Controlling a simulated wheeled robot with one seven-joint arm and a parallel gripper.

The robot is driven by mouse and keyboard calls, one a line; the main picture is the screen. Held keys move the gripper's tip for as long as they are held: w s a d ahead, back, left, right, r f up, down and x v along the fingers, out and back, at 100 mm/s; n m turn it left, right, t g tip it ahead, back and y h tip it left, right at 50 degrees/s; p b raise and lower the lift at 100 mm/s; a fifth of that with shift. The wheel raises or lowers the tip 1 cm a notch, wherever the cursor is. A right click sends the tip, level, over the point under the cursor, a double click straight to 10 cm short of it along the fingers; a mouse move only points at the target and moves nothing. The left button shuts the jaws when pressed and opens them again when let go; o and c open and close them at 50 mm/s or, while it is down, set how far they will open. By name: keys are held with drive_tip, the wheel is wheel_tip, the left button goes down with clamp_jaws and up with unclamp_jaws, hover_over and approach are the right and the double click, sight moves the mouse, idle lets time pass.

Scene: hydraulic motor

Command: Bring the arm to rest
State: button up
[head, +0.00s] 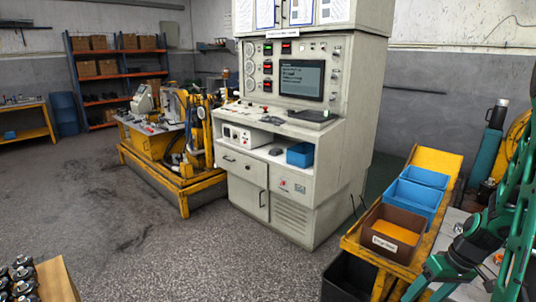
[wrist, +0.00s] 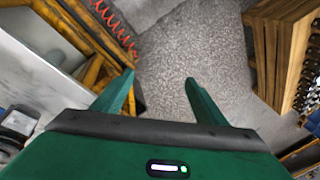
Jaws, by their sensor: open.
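My gripper (wrist: 158,86) shows in the wrist view with its two green fingers spread apart. Nothing is between them, and the grey speckled floor (wrist: 197,50) lies beyond the tips. In the head view my green arm (head: 521,185) is folded at the right edge, beside the yellow bench with bins. I cannot make out the fingertips in the head view.
A brown bin (head: 388,236) and blue bins (head: 412,203) sit on the yellow bench. A grey control cabinet (head: 290,130) stands mid-view. The wrist view shows a red coiled hose (wrist: 115,27) and a wooden structure (wrist: 280,45). Open floor lies at left.

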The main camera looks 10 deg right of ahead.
drive_tip(key=s+a+r+m+g+h, duration=0.1)
drive_tip(key=s+a+r+m, duration=0.1)
drive_tip(key=s+a+r, duration=0.2)
drive_tip(key=s+a+r+m+h, duration=0.1)
drive_tip(key=s+a+r+m, duration=0.2)
drive_tip(key=s+r, duration=0.8)
wheel_tip(320, 180, up, 2)
drive_tip(key=shift+a+r+g, duration=0.25)
drive_tip(key=shift+a+g, duration=0.15)
drive_tip(key=shift+a, duration=0.85)
